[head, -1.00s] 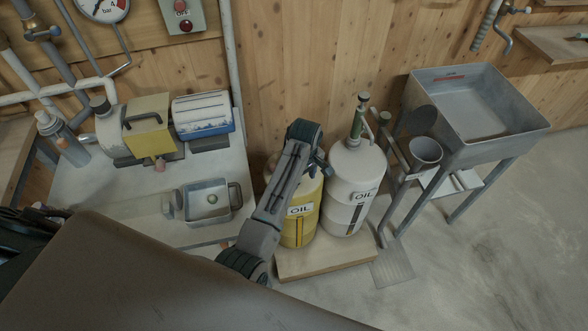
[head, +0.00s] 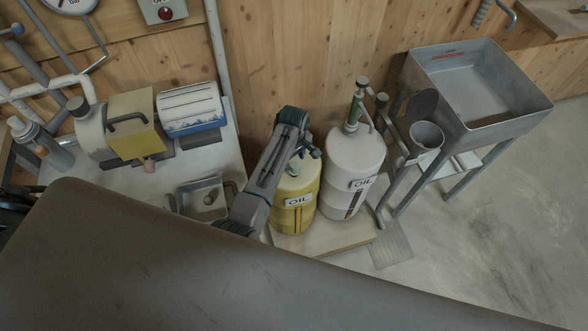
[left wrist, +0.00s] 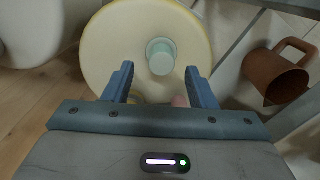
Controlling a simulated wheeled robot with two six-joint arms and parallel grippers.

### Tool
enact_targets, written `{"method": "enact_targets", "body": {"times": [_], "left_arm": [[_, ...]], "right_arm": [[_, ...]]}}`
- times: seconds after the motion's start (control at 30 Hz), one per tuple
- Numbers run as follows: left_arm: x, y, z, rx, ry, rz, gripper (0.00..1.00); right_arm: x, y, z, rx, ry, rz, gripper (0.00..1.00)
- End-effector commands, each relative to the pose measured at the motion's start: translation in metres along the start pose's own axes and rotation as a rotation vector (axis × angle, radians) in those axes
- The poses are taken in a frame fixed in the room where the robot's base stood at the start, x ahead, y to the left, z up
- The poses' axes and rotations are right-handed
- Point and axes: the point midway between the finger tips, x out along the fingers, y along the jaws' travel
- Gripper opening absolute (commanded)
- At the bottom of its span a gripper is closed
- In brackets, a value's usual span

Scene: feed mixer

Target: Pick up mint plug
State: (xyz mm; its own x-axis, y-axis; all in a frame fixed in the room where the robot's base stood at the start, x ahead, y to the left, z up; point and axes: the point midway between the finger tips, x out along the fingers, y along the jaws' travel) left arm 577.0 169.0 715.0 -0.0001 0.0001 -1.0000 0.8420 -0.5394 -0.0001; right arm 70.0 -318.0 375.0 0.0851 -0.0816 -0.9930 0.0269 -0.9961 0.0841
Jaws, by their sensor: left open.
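The mint plug (left wrist: 161,56) is a short, pale green round cap. In the left wrist view it sits at the middle of the pale yellow top of the yellow oil drum (left wrist: 118,40). My left gripper (left wrist: 160,80) is open, and its two fingers are on either side of the plug's line, with nothing between them. The plug appears just beyond the fingertips; I cannot tell the exact gap. In the head view my left gripper (head: 309,150) hangs over the yellow drum (head: 292,215), and the arm and gripper cover part of its top. My right gripper is not in view.
A white oil drum (head: 350,165) with a pump stands right beside the yellow one on a wooden platform (head: 315,243). A metal sink stand (head: 505,135) is further right. A brown mug (left wrist: 280,75) shows at right in the left wrist view. A bench with machines (head: 130,130) is at left.

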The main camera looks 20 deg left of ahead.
Motion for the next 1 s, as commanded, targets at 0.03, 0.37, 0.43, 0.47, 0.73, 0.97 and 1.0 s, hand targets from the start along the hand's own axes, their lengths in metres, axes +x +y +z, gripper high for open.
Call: {"method": "enact_targets", "body": {"times": [0.03,0.37,0.43,0.47,0.73,0.97,1.0], "left_arm": [[0.005,-0.001,0.001,0.000,-0.002,-0.004,0.51],[0.044,-0.002,0.004,0.001,-0.001,-0.002,0.51],[0.046,-0.002,0.003,0.001,-0.001,-0.001,0.51],[0.046,-0.002,0.003,0.001,-0.001,0.000,0.51],[0.045,-0.002,0.004,0.000,-0.001,0.000,0.28],[0.045,-0.002,0.004,0.000,-0.001,0.000,0.12],[0.045,-0.002,0.004,0.000,-0.001,0.000,0.12]], "right_arm": [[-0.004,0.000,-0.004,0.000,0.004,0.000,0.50],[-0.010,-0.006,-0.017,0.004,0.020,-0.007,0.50],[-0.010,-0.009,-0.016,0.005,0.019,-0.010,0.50],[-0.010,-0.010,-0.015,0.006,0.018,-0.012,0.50],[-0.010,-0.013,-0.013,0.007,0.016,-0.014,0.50],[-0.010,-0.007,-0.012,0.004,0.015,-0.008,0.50],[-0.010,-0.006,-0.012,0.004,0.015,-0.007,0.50]]}}
